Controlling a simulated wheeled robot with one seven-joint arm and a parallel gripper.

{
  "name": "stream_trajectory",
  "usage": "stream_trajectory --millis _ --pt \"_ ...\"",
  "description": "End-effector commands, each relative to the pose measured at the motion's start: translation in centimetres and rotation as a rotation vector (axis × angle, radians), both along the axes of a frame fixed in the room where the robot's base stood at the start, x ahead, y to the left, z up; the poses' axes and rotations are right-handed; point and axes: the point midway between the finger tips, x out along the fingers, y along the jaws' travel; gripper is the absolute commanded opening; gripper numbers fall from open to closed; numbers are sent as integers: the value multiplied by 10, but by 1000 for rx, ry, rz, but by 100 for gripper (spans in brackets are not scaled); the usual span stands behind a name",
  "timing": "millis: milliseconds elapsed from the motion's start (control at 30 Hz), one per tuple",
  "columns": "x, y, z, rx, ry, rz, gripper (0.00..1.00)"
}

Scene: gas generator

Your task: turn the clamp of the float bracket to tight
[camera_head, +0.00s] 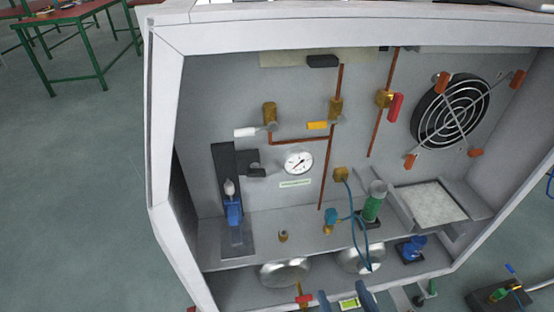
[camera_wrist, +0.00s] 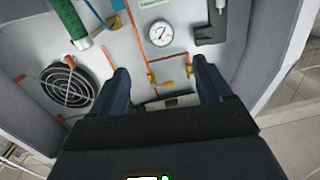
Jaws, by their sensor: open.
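The float bracket (camera_head: 222,165) is a tall black bar on the back wall inside the cabinet, at the left. Its dark clamp (camera_head: 256,170) sticks out to the right of the bar, just left of the gauge. A clear and blue float piece (camera_head: 233,208) stands at the bracket's foot. The wrist view is turned over and shows the bracket (camera_wrist: 225,22) at the top right, with the clamp (camera_wrist: 203,33) beside it. My gripper (camera_head: 342,292) is at the bottom of the head view, below and right of the clamp and apart from it. In the wrist view my gripper (camera_wrist: 160,72) is open with nothing between its fingers.
A round gauge (camera_head: 299,162), a white-handled valve (camera_head: 250,131) and copper pipes are near the clamp. A fan (camera_head: 450,112), a green cylinder (camera_head: 374,201) and a blue hose (camera_head: 356,215) are further right. The cabinet's left wall (camera_head: 165,130) borders the bracket side.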

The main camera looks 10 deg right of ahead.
Motion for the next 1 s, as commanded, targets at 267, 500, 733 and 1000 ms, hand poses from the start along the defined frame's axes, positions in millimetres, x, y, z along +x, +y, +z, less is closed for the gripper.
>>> stream_trajectory --millis 267,500,733,1000 --pt "119 64 53 58 -33 -25 79" --pt "184 118 87 99 -19 -47 79" --pt "204 133 93 108 -10 -55 79" --pt "241 133 91 110 -12 -57 79"
